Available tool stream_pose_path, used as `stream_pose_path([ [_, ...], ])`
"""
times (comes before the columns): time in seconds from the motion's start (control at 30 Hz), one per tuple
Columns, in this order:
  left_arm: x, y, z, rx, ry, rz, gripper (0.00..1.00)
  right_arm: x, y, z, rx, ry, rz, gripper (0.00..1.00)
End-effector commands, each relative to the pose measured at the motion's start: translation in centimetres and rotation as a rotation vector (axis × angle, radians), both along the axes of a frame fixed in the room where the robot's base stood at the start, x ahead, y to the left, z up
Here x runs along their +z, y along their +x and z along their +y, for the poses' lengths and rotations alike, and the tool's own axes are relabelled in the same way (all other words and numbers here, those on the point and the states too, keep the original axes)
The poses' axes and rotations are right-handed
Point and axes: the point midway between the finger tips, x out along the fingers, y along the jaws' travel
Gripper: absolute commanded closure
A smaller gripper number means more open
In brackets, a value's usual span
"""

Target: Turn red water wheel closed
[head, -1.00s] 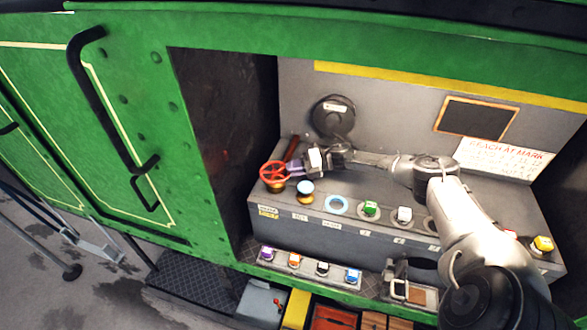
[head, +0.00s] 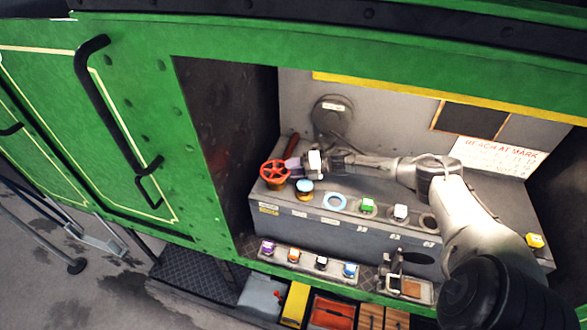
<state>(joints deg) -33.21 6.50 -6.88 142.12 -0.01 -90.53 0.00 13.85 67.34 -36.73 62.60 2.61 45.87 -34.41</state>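The red water wheel (head: 275,173) is a small spoked handwheel at the left end of the grey ledge inside the green tram's opening. My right arm reaches in from the lower right, and its gripper (head: 292,165) is at the wheel's right side. The fingertips overlap the rim in this view. I cannot tell whether the fingers are closed on the rim or only beside it. My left gripper does not show.
A red-brown lever (head: 291,146) rises behind the wheel. The green wall (head: 215,190) edges the opening.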

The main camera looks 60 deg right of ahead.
Motion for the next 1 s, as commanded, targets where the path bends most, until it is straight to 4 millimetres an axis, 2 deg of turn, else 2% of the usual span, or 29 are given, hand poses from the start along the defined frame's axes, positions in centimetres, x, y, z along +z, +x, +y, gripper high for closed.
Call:
stream_pose_path([
  [0.23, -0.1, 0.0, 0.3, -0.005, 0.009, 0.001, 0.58, 0.0, -0.1, -0.1, 0.0, -0.001, 0.001, 0.61],
  [0.37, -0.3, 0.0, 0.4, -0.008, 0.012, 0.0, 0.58, 0.0, -0.8, -0.6, -0.001, -0.002, 0.003, 0.61],
  [0.7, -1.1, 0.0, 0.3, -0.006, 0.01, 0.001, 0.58, 0.8, -5.0, -2.9, 0.0, -0.002, 0.006, 0.61],
  [1.0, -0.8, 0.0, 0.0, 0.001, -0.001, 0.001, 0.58, 1.7, -8.5, -5.0, 0.0, -0.001, 0.006, 0.61],
])
